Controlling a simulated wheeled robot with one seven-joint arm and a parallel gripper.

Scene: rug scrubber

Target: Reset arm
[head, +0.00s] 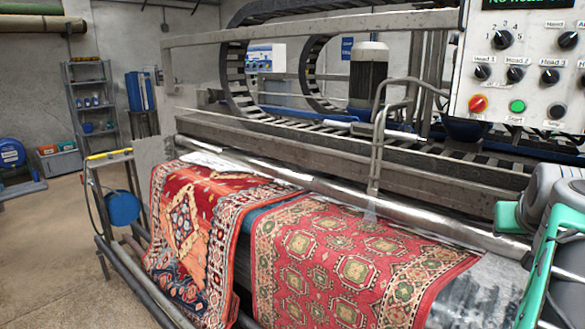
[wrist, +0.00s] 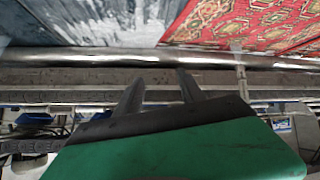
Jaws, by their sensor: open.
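My gripper (wrist: 159,80) shows in the wrist view as two dark fingers spread apart, with nothing between them. Its green body fills the lower middle of that view. The fingers appear over the machine's rail area, close to the shiny metal roller (wrist: 90,57) in the picture; I cannot tell the exact gap. In the head view, part of my grey and teal arm (head: 545,235) shows at the right edge, and the gripper itself is not visible there.
Two red patterned rugs (head: 195,235) (head: 345,265) hang over the machine's front, beside a grey one (head: 480,290). A control panel (head: 525,65) with knobs and buttons stands upper right, near my arm. A bent metal handle (head: 378,145) rises mid-machine. Floor (head: 55,230) is clear at left.

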